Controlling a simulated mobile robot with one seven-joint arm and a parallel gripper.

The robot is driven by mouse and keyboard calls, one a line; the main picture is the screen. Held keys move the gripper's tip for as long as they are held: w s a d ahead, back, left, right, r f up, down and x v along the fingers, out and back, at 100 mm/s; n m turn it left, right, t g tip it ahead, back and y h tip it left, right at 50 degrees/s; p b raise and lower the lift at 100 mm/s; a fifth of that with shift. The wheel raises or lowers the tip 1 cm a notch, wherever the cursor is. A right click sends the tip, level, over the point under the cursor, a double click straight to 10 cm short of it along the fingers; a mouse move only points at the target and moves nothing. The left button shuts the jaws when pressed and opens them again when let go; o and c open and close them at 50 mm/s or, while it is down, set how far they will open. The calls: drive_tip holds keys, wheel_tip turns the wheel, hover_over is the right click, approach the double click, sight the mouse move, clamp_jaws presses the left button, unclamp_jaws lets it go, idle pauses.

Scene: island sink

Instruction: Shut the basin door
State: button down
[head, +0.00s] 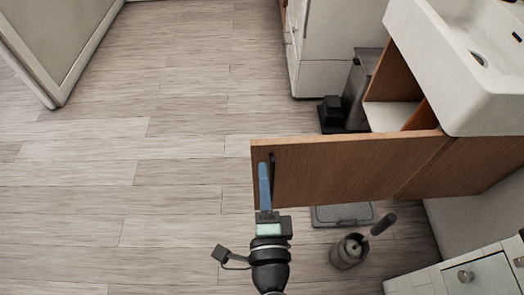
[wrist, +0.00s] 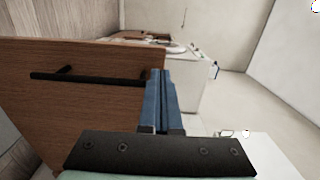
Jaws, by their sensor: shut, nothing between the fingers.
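The basin door (head: 335,175) is a brown wooden panel standing open, swung out to the left from the cabinet under the white basin (head: 470,75). The cabinet interior (head: 395,85) shows behind it. A dark bar handle (head: 272,167) is near the door's free edge. My gripper (head: 264,172), with blue fingers, is shut and empty in front of the door, close beside the handle. In the wrist view the door (wrist: 70,110) fills the left, and the handle (wrist: 90,77) ends just left of my fingers (wrist: 160,78). I cannot tell whether they touch the door.
A toilet brush in a holder (head: 348,252) and a grey scale-like slab (head: 342,215) are on the floor below the door. A dark bin (head: 357,85) stands behind it. A tiled cabinet (head: 470,275) is at the lower right. The floor on the left is clear.

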sight(261, 147)
drive_tip(key=shift+w+a+p, duration=0.1)
drive_tip(key=shift+w+p, duration=0.3)
drive_tip(key=shift+w, duration=1.65)
